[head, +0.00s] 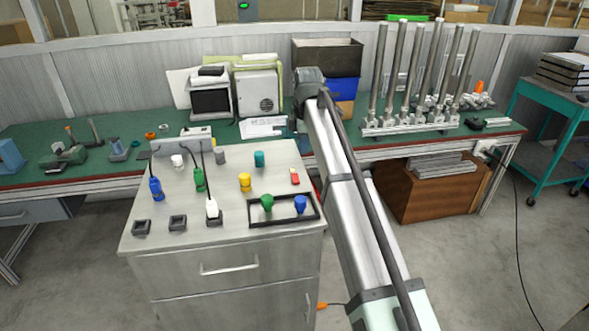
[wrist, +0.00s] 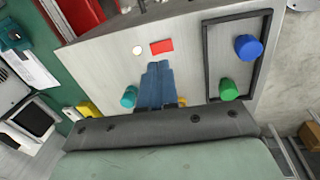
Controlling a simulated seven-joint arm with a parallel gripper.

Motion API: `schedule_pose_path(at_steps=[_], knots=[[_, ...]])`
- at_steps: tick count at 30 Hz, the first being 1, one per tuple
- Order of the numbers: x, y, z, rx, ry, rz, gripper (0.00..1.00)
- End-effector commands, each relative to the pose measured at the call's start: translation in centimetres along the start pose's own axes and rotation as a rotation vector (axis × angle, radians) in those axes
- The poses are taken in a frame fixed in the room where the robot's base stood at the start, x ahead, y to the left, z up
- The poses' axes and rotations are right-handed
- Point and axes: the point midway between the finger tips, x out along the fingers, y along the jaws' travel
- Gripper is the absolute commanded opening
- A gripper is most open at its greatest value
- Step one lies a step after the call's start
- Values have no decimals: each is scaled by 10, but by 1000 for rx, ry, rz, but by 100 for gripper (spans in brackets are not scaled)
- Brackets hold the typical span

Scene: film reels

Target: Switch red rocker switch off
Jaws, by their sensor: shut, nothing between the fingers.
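The red rocker switch (head: 295,178) sits on the right part of the grey cabinet top, to the right of the yellow knob. In the head view my arm's end is beyond the switch and the fingertips are hard to make out. Which way the rocker is tilted cannot be told.
A black frame (head: 259,223) holds a green knob (head: 267,203) and a blue knob (head: 301,204) close to the switch. A yellow knob (head: 245,182) and teal knob (head: 259,158) stand nearby. Corded plugs and black sockets fill the left.

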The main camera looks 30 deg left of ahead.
Motion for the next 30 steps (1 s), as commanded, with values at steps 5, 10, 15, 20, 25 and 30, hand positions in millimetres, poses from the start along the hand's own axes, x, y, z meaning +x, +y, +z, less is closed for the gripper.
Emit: schedule_pose_path(at_steps=[5,10,15,20,25,30], knots=[[-28,7,-17,-55,4,19,0],[-35,8,-22,-72,5,24,0],[-35,8,-22,-72,5,23,0],[-34,8,-22,-71,5,23,0],[-22,7,-22,-71,5,22,0],[3,8,-22,-70,5,21,0]])
